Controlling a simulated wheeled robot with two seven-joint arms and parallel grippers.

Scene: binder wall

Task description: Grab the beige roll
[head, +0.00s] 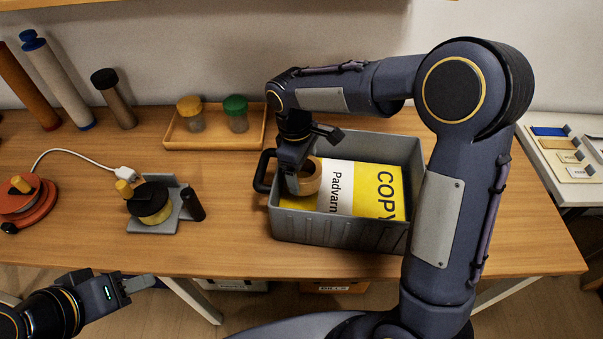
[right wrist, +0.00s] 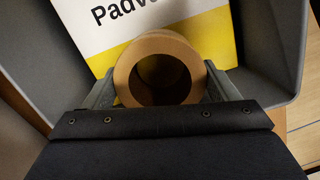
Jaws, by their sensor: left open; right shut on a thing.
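The beige roll (head: 308,176) is at the left inside of the grey bin (head: 345,228), beside a yellow and white pack marked COPY (head: 376,187). My right gripper (head: 298,182) reaches down into the bin and is shut on the roll. In the right wrist view the roll (right wrist: 160,70) sits between the two fingers (right wrist: 160,92), its round hole facing the camera. I cannot tell whether the roll touches the bin floor. My left gripper (head: 140,284) is open and empty, low at the left, in front of the table's front edge.
A grey holder with a black-topped yellow spool (head: 152,203) and an orange cable reel (head: 27,204) are at left. Tubes stand at the back left. The table front between is clear.

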